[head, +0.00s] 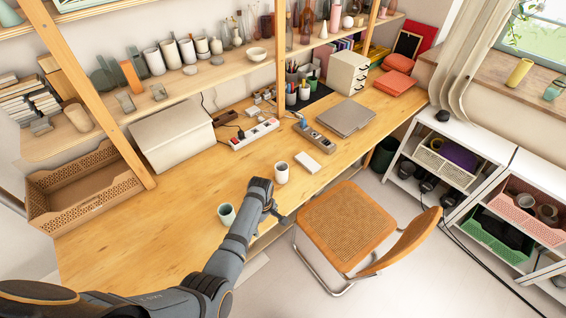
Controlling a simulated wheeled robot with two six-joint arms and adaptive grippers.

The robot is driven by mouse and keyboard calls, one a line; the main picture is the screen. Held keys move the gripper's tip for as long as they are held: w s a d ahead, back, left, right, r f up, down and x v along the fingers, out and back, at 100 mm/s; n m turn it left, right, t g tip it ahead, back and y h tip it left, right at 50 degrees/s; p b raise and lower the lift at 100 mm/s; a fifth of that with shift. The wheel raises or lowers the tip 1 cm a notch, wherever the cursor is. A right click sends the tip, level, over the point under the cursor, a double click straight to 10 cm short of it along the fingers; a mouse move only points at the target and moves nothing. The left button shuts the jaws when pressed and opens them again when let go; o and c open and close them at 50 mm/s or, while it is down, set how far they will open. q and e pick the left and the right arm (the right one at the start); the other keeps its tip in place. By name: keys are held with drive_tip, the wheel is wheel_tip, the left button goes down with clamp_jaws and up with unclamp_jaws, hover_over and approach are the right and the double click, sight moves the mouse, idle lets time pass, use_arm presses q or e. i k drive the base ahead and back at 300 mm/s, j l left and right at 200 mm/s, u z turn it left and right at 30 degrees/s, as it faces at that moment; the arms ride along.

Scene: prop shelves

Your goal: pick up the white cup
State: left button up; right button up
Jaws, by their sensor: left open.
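A white cup (282,173) stands upright on the wooden desk (190,215), near its front edge. A pale green cup (226,214) stands on the desk to the left of my arm. My left gripper (280,214) is at the end of the dark grey arm, just below the white cup in the head view, apart from it. It is open, and nothing shows between its fingers. My right gripper is not in view.
A white box (307,163), a power strip (255,133) and a closed laptop (346,117) lie behind the cup. A chair with a woven seat (345,226) stands at the desk's front edge.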

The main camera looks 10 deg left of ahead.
sight(281, 168)
drive_tip(key=i, duration=0.85)
